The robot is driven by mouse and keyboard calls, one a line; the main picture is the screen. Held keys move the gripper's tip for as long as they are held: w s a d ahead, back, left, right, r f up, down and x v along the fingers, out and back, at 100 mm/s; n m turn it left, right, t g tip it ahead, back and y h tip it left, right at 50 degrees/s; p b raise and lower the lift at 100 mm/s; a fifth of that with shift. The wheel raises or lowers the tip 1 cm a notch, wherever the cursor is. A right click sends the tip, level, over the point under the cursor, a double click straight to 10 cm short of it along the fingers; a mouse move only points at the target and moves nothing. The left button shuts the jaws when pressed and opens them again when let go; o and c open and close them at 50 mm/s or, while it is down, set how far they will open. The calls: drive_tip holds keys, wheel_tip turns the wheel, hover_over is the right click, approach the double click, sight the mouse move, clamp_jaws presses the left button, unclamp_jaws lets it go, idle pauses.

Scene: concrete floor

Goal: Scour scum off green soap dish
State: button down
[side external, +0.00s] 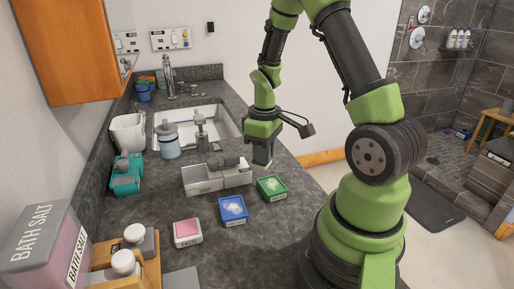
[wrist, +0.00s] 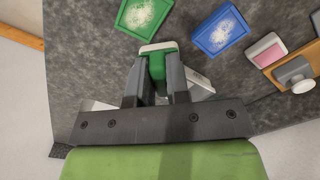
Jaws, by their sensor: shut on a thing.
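The green soap dish (side external: 276,196) lies on the dark counter, with a whitish patch of scum on its face. It also shows at the top of the wrist view (wrist: 127,24). My gripper (side external: 262,163) is above the counter, behind and slightly left of the dish in the side view, and apart from it. In the wrist view my gripper (wrist: 157,84) is shut on a green scrubber (wrist: 156,64) with a white edge. The fingers hide part of the scrubber. A blue soap dish (side external: 233,219) with a similar whitish patch lies left of the green one.
A pink-topped paste box (side external: 188,233) lies left of the blue dish. A grey soap caddy (side external: 203,184) stands behind the dishes. A sink (side external: 205,116), pump bottles, a teal holder (side external: 126,176) and a bath salt box (side external: 45,245) are farther left or back. The counter's right edge is close.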

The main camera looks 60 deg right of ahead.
drive_tip(key=shift+f, duration=3.05)
drive_tip(key=shift+s+d+f, duration=0.45)
drive_tip(key=shift+s+d, duration=0.15)
drive_tip(key=shift+d, duration=0.1)
drive_tip(key=shift+s+d, duration=1.45)
drive_tip(key=shift+d, duration=0.15)
drive_tip(key=w+a, duration=0.4)
drive_tip(key=shift+w+a, duration=0.15)
drive_tip(key=shift+a, duration=0.25)
drive_tip(key=shift+s+d+f, duration=0.1)
drive_tip(key=shift+s+d, duration=0.95)
drive_tip(key=shift+d, duration=0.15)
drive_tip(key=shift+s+d, duration=1)
drive_tip(key=shift+d, duration=0.2)
drive_tip(key=shift+w+a, duration=2)
drive_tip(key=shift+a, duration=0.25)
drive_tip(key=shift+r, duration=4.1)
drive_tip(key=shift+s+a, duration=0.1)
drive_tip(key=shift+f, duration=0.1)
